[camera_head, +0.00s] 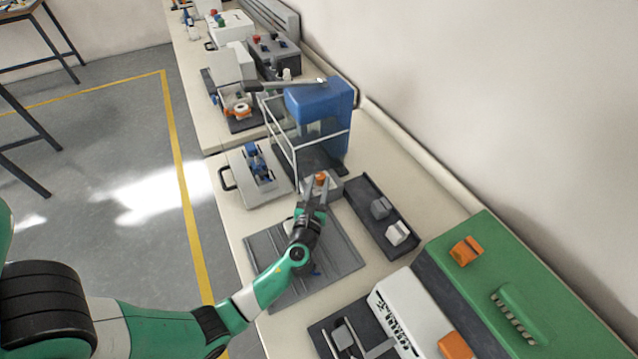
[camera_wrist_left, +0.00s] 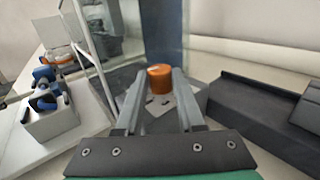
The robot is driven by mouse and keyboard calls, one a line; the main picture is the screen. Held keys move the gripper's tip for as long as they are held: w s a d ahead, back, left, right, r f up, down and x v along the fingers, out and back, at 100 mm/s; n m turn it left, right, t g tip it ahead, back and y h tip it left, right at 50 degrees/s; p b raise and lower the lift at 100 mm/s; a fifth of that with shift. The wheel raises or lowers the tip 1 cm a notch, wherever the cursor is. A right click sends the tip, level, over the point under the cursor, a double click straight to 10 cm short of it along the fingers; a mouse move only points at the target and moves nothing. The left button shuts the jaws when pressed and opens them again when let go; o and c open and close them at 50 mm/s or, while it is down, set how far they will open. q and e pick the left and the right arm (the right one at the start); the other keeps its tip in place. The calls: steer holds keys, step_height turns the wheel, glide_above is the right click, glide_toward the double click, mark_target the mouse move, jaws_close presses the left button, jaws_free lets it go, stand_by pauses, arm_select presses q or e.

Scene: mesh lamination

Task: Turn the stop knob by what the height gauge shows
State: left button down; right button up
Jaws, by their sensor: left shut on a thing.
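The stop knob is a small orange cylinder (camera_head: 321,178) on a light grey block (camera_head: 333,187) in front of the blue press (camera_head: 322,100). In the left wrist view the knob (camera_wrist_left: 160,78) stands between the tips of my left gripper (camera_wrist_left: 158,88). My left gripper (camera_head: 318,186) is shut on the knob, its fingers on either side of it. I cannot make out a height gauge reading in either view. My right gripper is not in view.
A clear-panelled guard frame (camera_head: 283,140) stands at the press. A dark tray (camera_head: 365,205) with two small blocks lies to the right. A grey ribbed mat (camera_head: 335,262) lies under my left arm. A blue fixture (camera_head: 258,165) on a pale plate is to the left.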

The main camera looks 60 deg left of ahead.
arm_select(q)
steer(key=shift+s+a+r+t+p, duration=0.1)
steer(key=shift+s+r+t+p, duration=0.05)
steer(key=shift+t+p, duration=0.15)
steer(key=shift+m+t+h, duration=0.6)
steer(key=shift+m+h, duration=0.1)
steer(key=c, duration=0.5)
jaws_free()
steer(key=p+v, duration=0.1)
steer(key=v, duration=1)
steer(key=shift+s+d+p, duration=0.15)
steer(key=shift+d+p, duration=0.15)
steer(key=shift+p, duration=0.05)
